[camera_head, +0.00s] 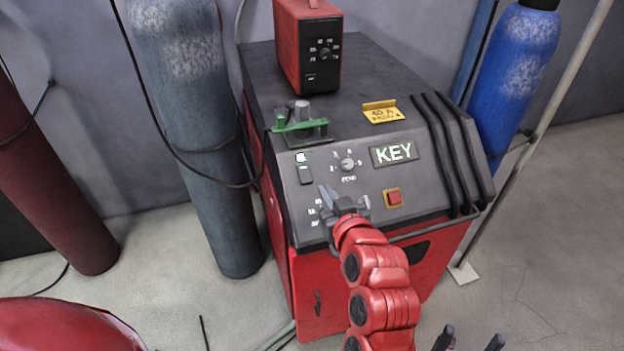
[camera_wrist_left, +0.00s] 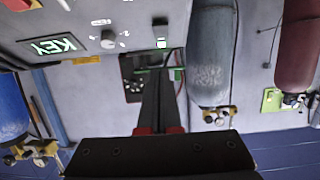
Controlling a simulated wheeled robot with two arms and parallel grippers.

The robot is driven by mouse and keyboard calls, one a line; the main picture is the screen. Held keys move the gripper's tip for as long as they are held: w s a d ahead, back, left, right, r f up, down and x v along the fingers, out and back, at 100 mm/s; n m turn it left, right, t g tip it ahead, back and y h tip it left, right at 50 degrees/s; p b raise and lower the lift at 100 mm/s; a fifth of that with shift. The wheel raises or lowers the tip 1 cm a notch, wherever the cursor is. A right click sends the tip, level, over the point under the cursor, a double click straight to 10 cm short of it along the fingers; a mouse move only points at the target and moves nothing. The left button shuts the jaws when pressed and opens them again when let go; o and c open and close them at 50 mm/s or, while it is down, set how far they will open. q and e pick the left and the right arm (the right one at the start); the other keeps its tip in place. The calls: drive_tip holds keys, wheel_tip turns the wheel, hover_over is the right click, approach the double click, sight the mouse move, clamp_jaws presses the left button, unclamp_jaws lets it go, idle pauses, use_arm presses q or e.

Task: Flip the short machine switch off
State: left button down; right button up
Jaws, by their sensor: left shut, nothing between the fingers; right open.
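The short red and black machine (camera_head: 295,235) stands on the floor, its sloped panel facing me. A small dark rocker switch (camera_head: 305,174) sits at the panel's upper left, below a small lit white marker (camera_head: 301,158). My left gripper (camera_head: 327,193) is shut and empty just below and right of the switch, apart from it in the picture; whether it touches the panel is unclear. The left wrist view is upside down and shows the switch (camera_wrist_left: 160,24) beyond my shut fingers (camera_wrist_left: 165,85). My right gripper (camera_head: 470,342) is open and empty at the bottom edge, partly cut off.
On top are a small red box (camera_head: 300,50), a green-handled clamp (camera_head: 300,124) and a yellow tag (camera_head: 382,112). Gas cylinders (camera_head: 190,110) flank the machine.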

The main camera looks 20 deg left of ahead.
use_arm(q)
drive_tip(key=p, duration=0.3)
approach(307, 174)
wheel_tip(307, 174, up, 2)
drive_tip(key=w+a, duration=0.2)
drive_tip(key=w, duration=0.1)
drive_tip(key=shift+w+a+f+p, duration=0.15)
drive_tip(key=shift+w+a+f, duration=0.1)
drive_tip(key=shift+f, duration=0.25)
drive_tip(key=shift+w+a+f+p, duration=0.15)
drive_tip(key=shift+w+f, duration=0.15)
drive_tip(key=shift+f, duration=0.2)
drive_tip(key=shift+w+a+f, duration=0.2)
drive_tip(key=shift+w+f, duration=0.15)
drive_tip(key=shift+f, duration=0.35)
